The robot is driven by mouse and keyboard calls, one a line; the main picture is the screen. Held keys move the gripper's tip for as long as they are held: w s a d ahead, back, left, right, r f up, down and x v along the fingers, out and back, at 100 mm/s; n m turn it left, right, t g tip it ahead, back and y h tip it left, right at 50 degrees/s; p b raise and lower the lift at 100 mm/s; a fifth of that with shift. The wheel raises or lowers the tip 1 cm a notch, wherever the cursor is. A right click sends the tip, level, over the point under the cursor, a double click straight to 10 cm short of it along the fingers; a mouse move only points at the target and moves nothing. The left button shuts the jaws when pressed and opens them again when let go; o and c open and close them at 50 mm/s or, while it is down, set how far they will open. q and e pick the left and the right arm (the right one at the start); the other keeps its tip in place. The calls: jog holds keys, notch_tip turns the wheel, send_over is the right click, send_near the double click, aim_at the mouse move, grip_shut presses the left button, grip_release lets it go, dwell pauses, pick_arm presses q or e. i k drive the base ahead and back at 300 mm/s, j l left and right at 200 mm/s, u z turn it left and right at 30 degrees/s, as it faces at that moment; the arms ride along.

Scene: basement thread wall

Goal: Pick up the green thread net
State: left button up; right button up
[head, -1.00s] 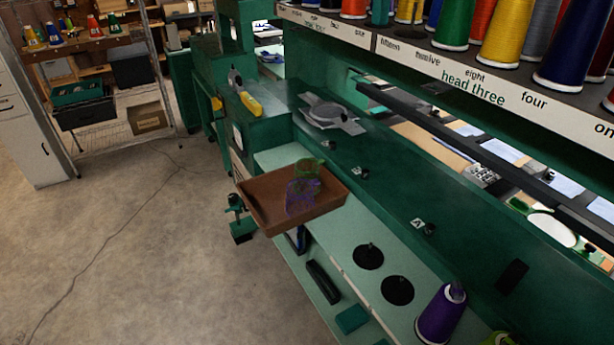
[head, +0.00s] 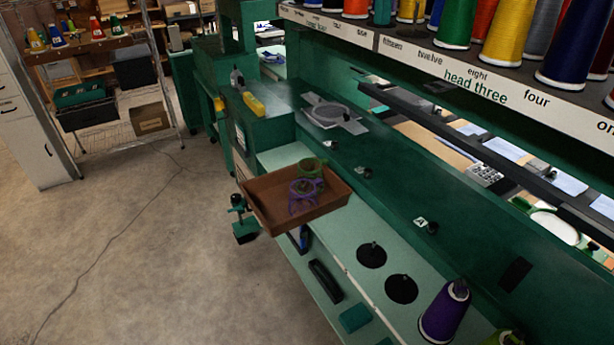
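A green thread net (head: 311,167) lies in the far part of a brown tray (head: 288,216) at the middle of the head view. A purple net (head: 304,190) lies in the same tray, just in front of the green one; the two overlap or touch in the picture. Neither of my grippers shows in the head view.
The tray sits by the green machine's shelf, which holds black spool discs (head: 401,289) and a purple thread cone (head: 445,311). A rack of thread cones (head: 504,82) hangs over the upper right. Open concrete floor (head: 130,250) lies on the left.

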aim_at(324, 161)
jog(key=j+u, duration=0.1)
jog(key=j, duration=0.45)
jog(key=i+j, duration=0.1)
jog(key=j, duration=0.4)
jog(key=j+u, duration=0.15)
jog(key=j, duration=0.35)
jog(key=i, duration=0.05)
